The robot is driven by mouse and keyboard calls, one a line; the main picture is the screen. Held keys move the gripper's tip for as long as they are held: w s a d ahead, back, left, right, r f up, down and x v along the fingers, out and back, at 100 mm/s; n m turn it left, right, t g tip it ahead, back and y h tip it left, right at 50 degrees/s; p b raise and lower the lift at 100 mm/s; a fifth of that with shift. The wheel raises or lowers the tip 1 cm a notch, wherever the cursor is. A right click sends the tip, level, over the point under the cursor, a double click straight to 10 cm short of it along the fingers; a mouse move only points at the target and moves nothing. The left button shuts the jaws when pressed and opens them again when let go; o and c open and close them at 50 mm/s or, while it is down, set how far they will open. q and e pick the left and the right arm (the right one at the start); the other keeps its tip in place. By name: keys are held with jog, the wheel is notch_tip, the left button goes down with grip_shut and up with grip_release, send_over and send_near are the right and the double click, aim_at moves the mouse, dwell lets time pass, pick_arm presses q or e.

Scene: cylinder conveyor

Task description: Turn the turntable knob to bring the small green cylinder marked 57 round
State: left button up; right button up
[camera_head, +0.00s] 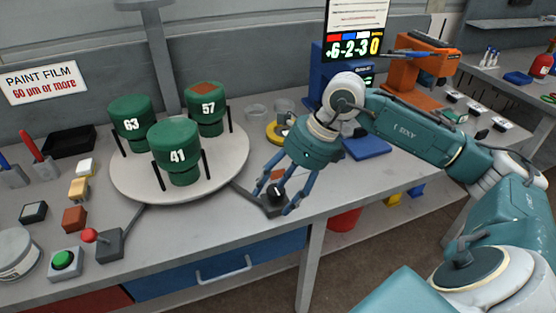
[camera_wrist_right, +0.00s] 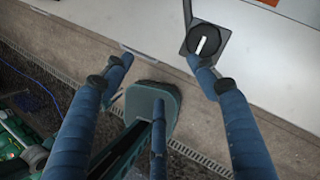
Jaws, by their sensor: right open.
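The round white turntable (camera_head: 219,183) stands on the bench and carries three green cylinders. The cylinder marked 57 (camera_head: 206,116), with a red-brown patch on top, is at the back right. The cylinder marked 63 (camera_head: 130,124) is at the back left and 41 (camera_head: 178,158) at the front. The black knob (camera_head: 277,192) is right of the turntable near the bench's front edge; its white mark shows in the right wrist view (camera_wrist_right: 203,45). My right gripper (camera_head: 275,197) is open, its fingers spread around the knob area; contact is unclear. My left gripper is out of view.
Dark upright posts stand beside the cylinders. A red-knobbed joystick (camera_head: 107,243) and a green button (camera_head: 63,262) are at the front left. A yellow ring (camera_head: 277,133) and a blue stand (camera_head: 367,146) lie behind my right gripper. A black tray (camera_head: 68,142) is at the back left.

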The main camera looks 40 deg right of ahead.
jog(key=h+p, duration=0.1)
jog(key=h, duration=0.1)
send_near(277, 189)
jog(key=s+r, duration=0.1)
jog(key=s, duration=0.1)
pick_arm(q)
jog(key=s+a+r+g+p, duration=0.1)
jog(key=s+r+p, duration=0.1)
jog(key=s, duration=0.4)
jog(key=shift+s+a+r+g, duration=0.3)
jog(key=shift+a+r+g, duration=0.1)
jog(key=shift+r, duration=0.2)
pick_arm(e)
jog(key=shift+m+t, duration=0.3)
jog(key=shift+t, duration=0.1)
jog(key=x, duration=1)
jog(key=shift+w+f, duration=0.25)
jog(key=shift+w, duration=0.25)
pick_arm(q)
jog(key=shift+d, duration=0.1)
pick_arm(e)
jog(key=c, duration=1.1)
